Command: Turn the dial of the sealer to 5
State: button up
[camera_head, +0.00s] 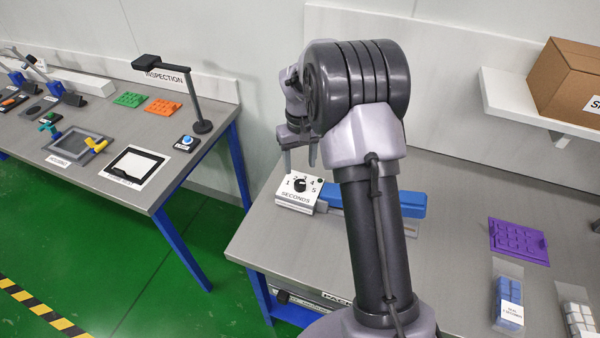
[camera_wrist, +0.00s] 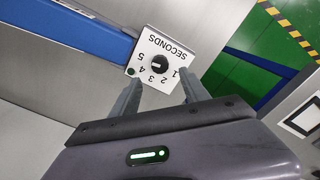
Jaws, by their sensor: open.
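The sealer's white dial box (camera_head: 297,203), labelled SECONDS with numbers 1 to 5, sits at the left end of the blue sealer bar (camera_head: 412,204) on the right bench. Its black dial (camera_head: 300,186) is on top; in the wrist view the dial (camera_wrist: 160,63) carries a light pointer line, but which number it points at I cannot tell for sure. My gripper (camera_head: 298,172) hangs just above and behind the box. In the wrist view my gripper (camera_wrist: 160,92) has its two fingers apart, on the number side of the dial, with nothing between them.
A purple tray (camera_head: 518,241) and bags of blue (camera_head: 508,303) and white pieces (camera_head: 579,318) lie right on the same bench. A shelf (camera_head: 525,105) with a cardboard box (camera_head: 568,80) is above. The inspection bench (camera_head: 150,88) stands left, across a green floor gap.

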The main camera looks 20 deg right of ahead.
notch_tip(320, 180, up, 10)
jog(key=p, duration=0.2)
jog(key=shift+f, duration=0.1)
